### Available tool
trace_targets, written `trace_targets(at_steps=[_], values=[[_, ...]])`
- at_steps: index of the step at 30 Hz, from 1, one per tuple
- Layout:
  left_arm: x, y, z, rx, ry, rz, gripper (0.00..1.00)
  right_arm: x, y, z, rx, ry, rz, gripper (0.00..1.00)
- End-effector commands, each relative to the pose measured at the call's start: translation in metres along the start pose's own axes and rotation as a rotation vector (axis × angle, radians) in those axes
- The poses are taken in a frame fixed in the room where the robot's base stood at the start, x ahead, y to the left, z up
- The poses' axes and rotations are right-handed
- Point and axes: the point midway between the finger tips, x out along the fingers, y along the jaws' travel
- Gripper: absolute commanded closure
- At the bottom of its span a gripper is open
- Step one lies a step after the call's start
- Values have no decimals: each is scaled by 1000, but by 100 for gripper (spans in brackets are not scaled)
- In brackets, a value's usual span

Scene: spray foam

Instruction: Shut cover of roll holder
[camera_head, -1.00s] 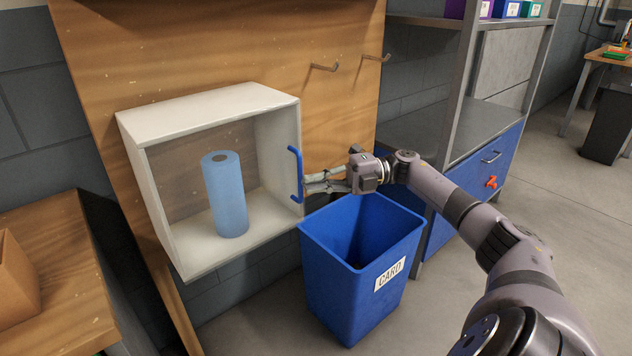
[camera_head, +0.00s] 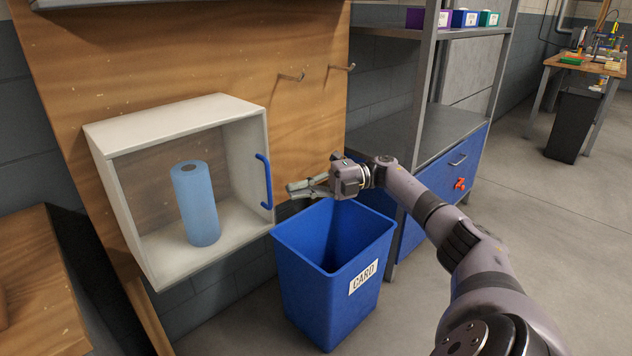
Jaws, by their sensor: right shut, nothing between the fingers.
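The roll holder is a white box (camera_head: 178,116) on the wooden panel, with a blue paper roll (camera_head: 197,206) standing inside. A blue bar handle (camera_head: 264,182) stands at the right front edge of the box. The cover looks clear and seems to lie flat across the front, but its pane is hard to make out. My right gripper (camera_head: 290,188) is shut and empty, just right of the handle and apart from it, with its fingers pointing left. My left gripper is not in view.
A blue bin (camera_head: 305,270) marked CARD stands below my right gripper. Two hooks (camera_head: 292,77) stick out of the panel above. A shelf unit (camera_head: 450,130) with a blue drawer front is at the right. A wooden table (camera_head: 45,290) is at the lower left.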

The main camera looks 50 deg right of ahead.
Motion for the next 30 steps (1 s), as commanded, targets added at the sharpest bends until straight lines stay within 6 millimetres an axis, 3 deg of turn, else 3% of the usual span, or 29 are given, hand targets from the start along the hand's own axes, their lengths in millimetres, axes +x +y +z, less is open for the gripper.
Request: trace_targets(at_steps=[6,12,30], values=[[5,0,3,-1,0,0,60,-26,0,15,-2,-3,4,100],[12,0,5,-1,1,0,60,-39,-1,23,-4,-2,0,100],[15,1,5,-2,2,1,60,-47,0,25,1,2,-1,100]])
